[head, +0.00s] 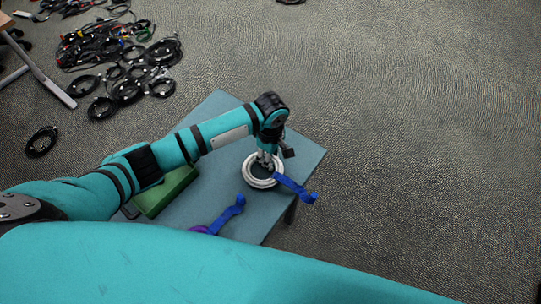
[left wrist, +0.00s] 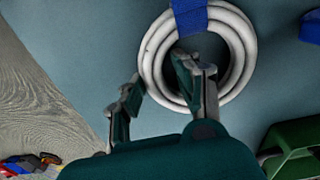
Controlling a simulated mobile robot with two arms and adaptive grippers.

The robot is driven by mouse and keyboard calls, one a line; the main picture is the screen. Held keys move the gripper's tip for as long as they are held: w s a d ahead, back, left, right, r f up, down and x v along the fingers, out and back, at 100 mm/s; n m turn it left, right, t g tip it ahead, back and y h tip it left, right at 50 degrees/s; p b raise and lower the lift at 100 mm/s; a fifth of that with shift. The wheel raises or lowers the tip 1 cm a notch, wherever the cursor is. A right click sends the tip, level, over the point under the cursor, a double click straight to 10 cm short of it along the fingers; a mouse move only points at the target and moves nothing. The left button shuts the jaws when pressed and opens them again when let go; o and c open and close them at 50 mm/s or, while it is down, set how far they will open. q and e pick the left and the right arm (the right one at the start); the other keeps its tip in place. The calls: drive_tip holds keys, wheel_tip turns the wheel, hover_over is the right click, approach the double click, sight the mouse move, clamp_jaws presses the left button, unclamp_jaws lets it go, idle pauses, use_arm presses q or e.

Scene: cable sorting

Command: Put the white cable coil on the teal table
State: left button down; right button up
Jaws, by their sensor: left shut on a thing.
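The white cable coil (head: 247,173) is over the teal table (head: 220,182), near its right corner, with a blue strap (head: 294,188) across its rim. In the left wrist view the coil (left wrist: 243,45) lies flat-on against the teal tabletop (left wrist: 80,50). My left gripper (head: 266,160) points down at the coil's far rim. In the left wrist view its fingers (left wrist: 160,95) straddle the rim, one inside the ring and one outside, shut on it. I cannot tell whether the coil touches the table. My right gripper is out of view.
On the table are a green box (head: 166,193) and a second blue strap (head: 229,213) by a purple item (head: 200,229). Black cables (head: 128,88) lie piled on the floor at the upper left. The floor on the right is clear.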

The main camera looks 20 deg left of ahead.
use_arm(q)
drive_tip(key=shift+f, duration=0.1)
drive_tip(key=c, duration=0.9)
unclamp_jaws()
drive_tip(key=shift+c, duration=0.2)
wheel_tip(320, 180, up, 12)
